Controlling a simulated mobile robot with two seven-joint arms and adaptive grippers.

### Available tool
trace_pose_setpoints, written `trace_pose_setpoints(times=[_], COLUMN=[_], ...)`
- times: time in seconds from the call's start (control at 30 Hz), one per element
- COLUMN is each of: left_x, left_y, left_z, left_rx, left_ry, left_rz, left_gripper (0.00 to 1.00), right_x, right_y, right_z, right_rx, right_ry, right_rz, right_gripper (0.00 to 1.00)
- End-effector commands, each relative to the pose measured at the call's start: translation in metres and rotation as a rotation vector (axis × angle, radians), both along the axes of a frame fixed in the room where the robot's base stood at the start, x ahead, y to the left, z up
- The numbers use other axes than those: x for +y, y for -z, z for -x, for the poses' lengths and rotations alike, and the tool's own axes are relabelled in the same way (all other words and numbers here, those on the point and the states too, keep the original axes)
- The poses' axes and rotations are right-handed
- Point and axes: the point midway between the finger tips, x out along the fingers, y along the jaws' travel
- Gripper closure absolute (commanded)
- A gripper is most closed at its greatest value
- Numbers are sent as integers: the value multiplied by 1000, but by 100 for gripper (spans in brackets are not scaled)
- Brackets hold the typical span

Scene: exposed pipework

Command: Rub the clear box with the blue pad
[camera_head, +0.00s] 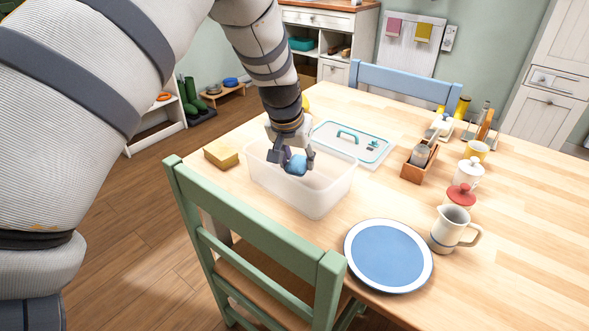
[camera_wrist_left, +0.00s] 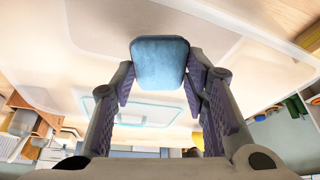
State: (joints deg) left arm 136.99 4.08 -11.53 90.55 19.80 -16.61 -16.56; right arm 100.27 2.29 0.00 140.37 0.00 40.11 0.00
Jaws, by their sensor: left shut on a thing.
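The clear box (camera_head: 318,198) stands open on the wooden table. My left gripper (camera_head: 290,160) reaches down into it from above, with its fingers inside the rim. It is shut on the blue pad (camera_head: 297,165). The pad also shows between the fingers in the left wrist view (camera_wrist_left: 160,62), with the pale box floor around it. I cannot tell whether the pad touches the box. The box's lid (camera_head: 350,140), with a teal edge and handle, lies flat behind the box. My right gripper is not in view.
A yellow sponge block (camera_head: 221,156) lies left of the box. A green chair (camera_head: 255,250) stands at the near edge.

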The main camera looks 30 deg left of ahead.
Motion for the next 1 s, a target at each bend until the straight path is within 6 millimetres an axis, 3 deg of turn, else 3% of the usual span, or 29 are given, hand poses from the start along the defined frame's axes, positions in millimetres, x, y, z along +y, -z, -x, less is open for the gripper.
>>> trace_pose_setpoints(times=[0.1,0.47,0.73,1.0], left_x=[0,0,-1,0], left_y=[-13,-14,-41,-42], left_z=[0,-1,-1,-1], left_rx=[-6,-2,-4,-2], left_ry=[-1,-1,0,-1], left_rz=[1,0,0,0], left_gripper=[81,81,81,81], right_x=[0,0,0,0], right_y=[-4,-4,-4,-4], right_z=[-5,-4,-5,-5], right_rx=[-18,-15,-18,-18], right_ry=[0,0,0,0], right_rz=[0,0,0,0], right_gripper=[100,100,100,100])
